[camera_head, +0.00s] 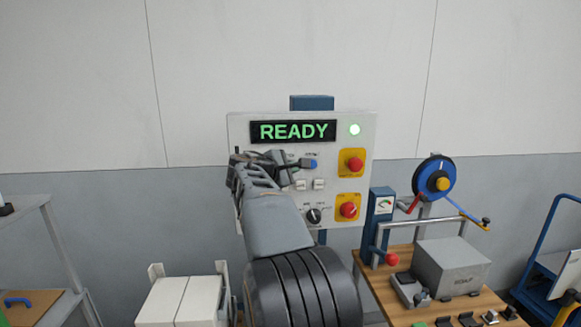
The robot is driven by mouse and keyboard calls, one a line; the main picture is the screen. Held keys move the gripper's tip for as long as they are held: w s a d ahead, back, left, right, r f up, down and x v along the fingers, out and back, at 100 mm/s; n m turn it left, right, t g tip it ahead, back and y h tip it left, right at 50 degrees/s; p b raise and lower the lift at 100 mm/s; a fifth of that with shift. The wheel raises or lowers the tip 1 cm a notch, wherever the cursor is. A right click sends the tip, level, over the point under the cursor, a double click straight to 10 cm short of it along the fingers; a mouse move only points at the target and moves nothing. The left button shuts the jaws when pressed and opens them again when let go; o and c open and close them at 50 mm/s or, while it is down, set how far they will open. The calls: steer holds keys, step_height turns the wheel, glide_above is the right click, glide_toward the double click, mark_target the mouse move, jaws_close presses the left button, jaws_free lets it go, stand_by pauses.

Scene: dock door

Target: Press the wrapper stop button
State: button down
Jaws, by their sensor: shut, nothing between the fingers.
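A pale control panel (366,128) stands in front of the wall. On its right side are two red mushroom buttons on yellow plates, an upper red button (355,164) and a lower red button (348,210). Their labels are too small to read, so I cannot tell which is the wrapper stop. My gripper (288,162) is shut and empty in front of the panel's left part, left of both red buttons and apart from them. A blue knob or button (311,163) shows just right of its fingers. My wrist and arm hide the panel's left side.
Small white switches (319,184) and a black knob (314,215) sit below. A wooden bench (400,312) with a grey box (452,265) and a blue reel (428,178) stands right.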

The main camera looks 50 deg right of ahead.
steer(key=shift+w+d, duration=0.15)
steer(key=shift+w, duration=0.05)
stand_by(0.4)
steer(key=shift+w+d, duration=0.15)
steer(key=shift+w, duration=0.05)
steer(key=shift+w+d+p, duration=0.3)
steer(key=shift+w+p, duration=0.05)
steer(key=shift+p, duration=0.1)
stand_by(0.8)
steer(key=shift+s, duration=0.1)
stand_by(0.3)
steer(key=shift+s+a+b, duration=0.6)
steer(key=shift+s+a+b, duration=1.3)
steer(key=shift+s+a, duration=0.3)
steer(key=shift+s, duration=0.3)
